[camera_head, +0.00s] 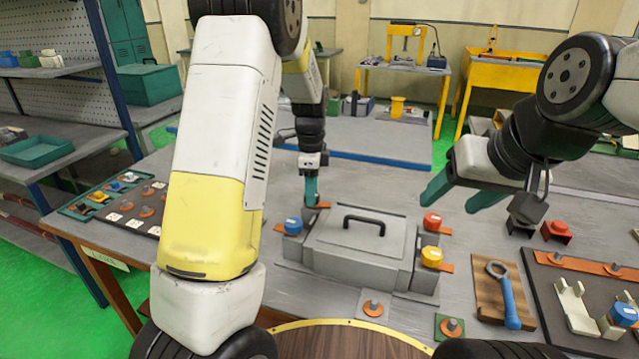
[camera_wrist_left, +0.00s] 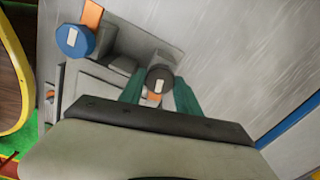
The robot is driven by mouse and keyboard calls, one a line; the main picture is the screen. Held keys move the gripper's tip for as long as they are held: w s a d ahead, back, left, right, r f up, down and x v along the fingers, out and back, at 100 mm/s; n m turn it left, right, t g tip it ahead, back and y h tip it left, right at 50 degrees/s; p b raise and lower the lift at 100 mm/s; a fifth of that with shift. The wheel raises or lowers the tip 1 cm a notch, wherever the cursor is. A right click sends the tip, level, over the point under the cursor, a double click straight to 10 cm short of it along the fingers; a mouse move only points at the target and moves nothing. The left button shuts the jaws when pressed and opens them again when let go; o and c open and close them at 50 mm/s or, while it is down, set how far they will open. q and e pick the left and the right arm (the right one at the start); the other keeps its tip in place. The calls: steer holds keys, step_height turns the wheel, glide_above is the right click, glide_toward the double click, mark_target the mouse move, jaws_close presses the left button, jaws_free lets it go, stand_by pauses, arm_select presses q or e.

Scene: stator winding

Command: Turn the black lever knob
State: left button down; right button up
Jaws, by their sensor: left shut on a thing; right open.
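The black lever knob (camera_wrist_left: 159,79), round with a white mark on top, shows in the left wrist view at the back of the grey box. An orange lever strip (camera_wrist_left: 154,97) shows just below it. My left gripper (camera_wrist_left: 158,92) has its green fingers on both sides of the knob and is shut on it. In the head view, my left gripper (camera_head: 311,190) points down behind the grey box (camera_head: 345,245), and its fingers hide the knob there. My right gripper (camera_head: 462,195) is open and empty, above the table to the right of the box.
A blue knob (camera_head: 292,225) sits at the box's left, a red knob (camera_head: 431,221) and a yellow knob (camera_head: 431,256) at its right. A wooden board (camera_head: 487,296) with a blue-handled tool lies to the right. My left arm covers much of the left table.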

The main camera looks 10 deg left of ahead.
arm_select(q)
steer(key=n, duration=0.4)
steer(key=shift+n, duration=0.3)
steer(key=n, duration=0.4)
steer(key=shift+n, duration=0.3)
steer(key=n, duration=0.4)
steer(key=shift+s+f+n, duration=0.1)
steer(key=shift+n, duration=0.2)
steer(key=n, duration=1.1)
steer(key=shift+n, duration=0.4)
steer(key=n, duration=0.3)
steer(key=shift+n, duration=1.9)
steer(key=shift+s, duration=0.1)
